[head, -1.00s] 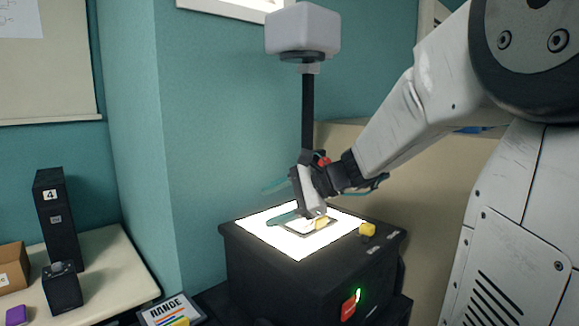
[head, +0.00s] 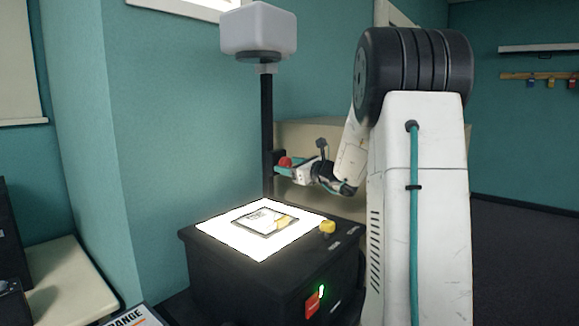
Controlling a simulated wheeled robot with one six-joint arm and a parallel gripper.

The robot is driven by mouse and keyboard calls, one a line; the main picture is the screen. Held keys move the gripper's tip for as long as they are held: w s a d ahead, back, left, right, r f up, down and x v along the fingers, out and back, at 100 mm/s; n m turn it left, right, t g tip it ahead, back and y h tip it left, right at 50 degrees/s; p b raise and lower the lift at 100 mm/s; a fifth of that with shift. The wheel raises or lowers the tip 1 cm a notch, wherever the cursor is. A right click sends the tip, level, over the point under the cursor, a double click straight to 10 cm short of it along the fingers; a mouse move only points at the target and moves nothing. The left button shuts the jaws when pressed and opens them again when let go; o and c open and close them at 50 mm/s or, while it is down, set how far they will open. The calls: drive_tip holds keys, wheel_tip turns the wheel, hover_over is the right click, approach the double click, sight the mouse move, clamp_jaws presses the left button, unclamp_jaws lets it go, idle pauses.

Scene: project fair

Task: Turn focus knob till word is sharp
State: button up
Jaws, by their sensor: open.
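The projector is a black box (head: 260,283) with a brightly lit top plate (head: 222,232). A dark post (head: 267,120) rises behind it to a pale grey head (head: 258,32). A red knob (head: 285,161) sits on the post's right side. A framed slide (head: 262,219) with a yellow tab lies flat on the lit plate. A yellow knob (head: 327,226) stands on the box's right top edge. My gripper (head: 296,171) is open and empty, close to the red knob; I cannot tell whether it touches. The projected word is not in view.
A red switch (head: 313,305) with a green light beside it is on the box's front. A light table (head: 65,290) with dark boxes stands at the left, and a lettered card (head: 138,318) lies at the bottom. A beige panel is behind my arm.

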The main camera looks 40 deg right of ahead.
drive_tip(key=shift+w, duration=0.3)
drive_tip(key=c, duration=1)
drive_tip(key=shift+o, duration=0.2)
drive_tip(key=shift+n, duration=2.8)
drive_tip(key=o, duration=1)
drive_tip(key=shift+c, duration=0.2)
drive_tip(key=s, duration=0.7)
drive_tip(key=shift+s+d+f, duration=0.15)
drive_tip(key=shift+s+d, duration=0.15)
drive_tip(key=shift+s, duration=0.1)
